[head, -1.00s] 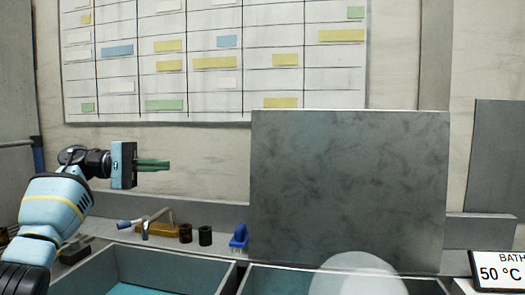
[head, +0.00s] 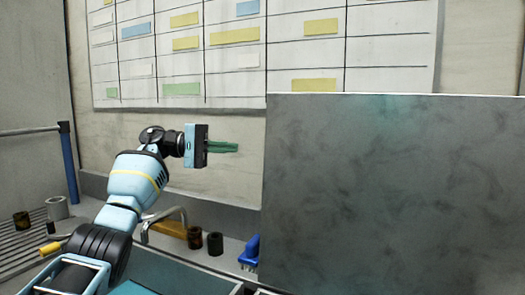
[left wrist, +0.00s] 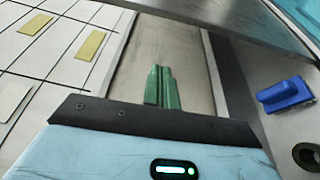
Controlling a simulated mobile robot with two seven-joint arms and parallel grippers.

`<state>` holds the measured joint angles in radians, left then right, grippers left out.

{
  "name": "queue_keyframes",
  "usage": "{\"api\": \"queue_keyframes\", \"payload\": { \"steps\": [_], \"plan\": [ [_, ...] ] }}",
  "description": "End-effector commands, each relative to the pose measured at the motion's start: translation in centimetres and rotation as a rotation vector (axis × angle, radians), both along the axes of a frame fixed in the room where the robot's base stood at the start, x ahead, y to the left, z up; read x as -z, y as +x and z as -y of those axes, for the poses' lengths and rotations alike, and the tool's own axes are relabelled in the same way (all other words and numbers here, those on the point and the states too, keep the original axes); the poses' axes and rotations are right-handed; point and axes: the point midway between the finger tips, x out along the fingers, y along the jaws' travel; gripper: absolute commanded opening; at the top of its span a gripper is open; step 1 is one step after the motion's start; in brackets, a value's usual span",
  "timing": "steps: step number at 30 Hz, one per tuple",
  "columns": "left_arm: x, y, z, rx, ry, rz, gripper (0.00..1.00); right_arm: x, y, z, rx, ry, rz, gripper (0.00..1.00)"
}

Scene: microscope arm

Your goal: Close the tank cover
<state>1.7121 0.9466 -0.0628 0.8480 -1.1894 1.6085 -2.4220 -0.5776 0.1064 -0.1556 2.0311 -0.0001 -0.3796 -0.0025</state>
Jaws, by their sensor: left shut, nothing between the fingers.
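The tank cover (head: 390,195) is a large grey mottled panel standing upright, open, at the right of the head view. Part of the tank's rim shows at its lower left, but most of that tank is out of view. My left gripper (head: 235,147) is in front of the back wall, to the left of the cover's left edge and apart from it. Its green fingers are shut together and empty, as the left wrist view (left wrist: 162,84) also shows. A grey panel edge at the top right of the left wrist view may be the cover. My right gripper is not in view.
An open basin (head: 185,276) with a blue bottom lies at the lower middle. Behind it on the ledge are a blue brush (head: 250,252), dark jars (head: 215,243) and a bent metal tap (head: 163,222). A gridded board (head: 265,55) hangs on the wall.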

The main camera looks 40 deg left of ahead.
Motion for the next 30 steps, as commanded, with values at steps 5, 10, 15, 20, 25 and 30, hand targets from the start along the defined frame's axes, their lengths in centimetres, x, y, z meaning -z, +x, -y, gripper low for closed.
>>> {"api": "queue_keyframes", "payload": {
  "steps": [5,10,15,20,25,30],
  "plan": [
    [0.1,1.2,1.6,0.005,0.000,0.000,0.00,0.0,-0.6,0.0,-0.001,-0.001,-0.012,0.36],
    [0.1,3.0,4.1,0.006,-0.001,0.002,0.00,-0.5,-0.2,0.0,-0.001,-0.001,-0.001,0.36],
    [0.1,4.9,6.6,0.005,-0.001,0.002,0.00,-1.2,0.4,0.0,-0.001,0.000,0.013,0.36],
    [0.3,5.4,8.1,0.000,0.002,0.001,0.00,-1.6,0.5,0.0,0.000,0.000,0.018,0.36],
    [0.2,4.0,8.5,0.000,0.001,0.000,0.00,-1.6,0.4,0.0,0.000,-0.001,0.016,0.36],
    [0.0,2.8,8.9,0.001,0.000,0.000,0.00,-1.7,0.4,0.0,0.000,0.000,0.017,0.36]
  ]
}}
